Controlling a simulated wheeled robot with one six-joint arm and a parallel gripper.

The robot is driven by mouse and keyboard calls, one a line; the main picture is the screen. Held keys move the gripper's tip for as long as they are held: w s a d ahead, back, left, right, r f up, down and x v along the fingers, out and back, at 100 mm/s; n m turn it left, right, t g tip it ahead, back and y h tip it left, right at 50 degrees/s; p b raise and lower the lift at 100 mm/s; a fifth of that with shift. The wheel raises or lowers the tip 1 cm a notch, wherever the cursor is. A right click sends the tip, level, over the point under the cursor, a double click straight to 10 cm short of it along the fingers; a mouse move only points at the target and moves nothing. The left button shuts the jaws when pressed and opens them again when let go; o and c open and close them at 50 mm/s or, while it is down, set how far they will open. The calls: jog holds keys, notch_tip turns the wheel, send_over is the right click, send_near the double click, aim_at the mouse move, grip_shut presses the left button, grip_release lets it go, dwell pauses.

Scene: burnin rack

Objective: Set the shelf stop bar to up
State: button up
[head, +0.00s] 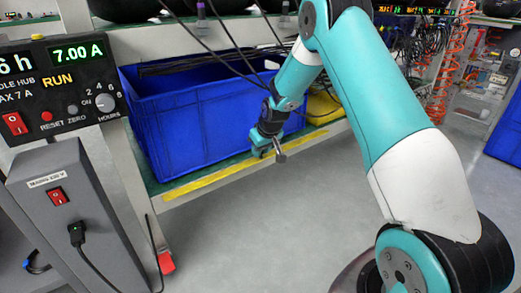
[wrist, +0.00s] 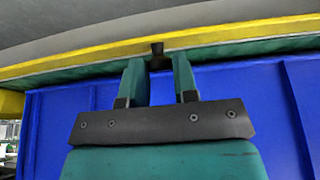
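The shelf stop bar appears to be the yellow bar (head: 215,178) along the front edge of the rack's lower shelf, in front of the blue bin. It also crosses the top of the wrist view (wrist: 75,61). A short dark knob (wrist: 158,47) stands on the bar; in the head view it shows as a dark stub (head: 281,157). My gripper (head: 271,146) is at the bar.
A large blue bin (head: 195,125) holding black cables stands on the shelf just behind my gripper. A control panel (head: 60,85) and a grey power box (head: 70,200) are at the left, with a red tab (head: 166,263) low beside them. The floor in front is clear.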

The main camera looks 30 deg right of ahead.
jog(key=shift+w+r+g+p, duration=0.35)
jog(key=shift+r+g+p, duration=0.3)
jog(key=shift+p, duration=1.5)
jog(key=shift+w+f+g+p, duration=0.1)
jog(key=shift+w+g+p, duration=0.35)
jog(key=shift+p, duration=0.7)
jog(key=shift+f+g+p, duration=0.15)
jog(key=shift+g+p, duration=0.2)
jog(key=shift+g, duration=0.05)
jog(key=shift+f, duration=0.1)
jog(key=o, duration=0.9)
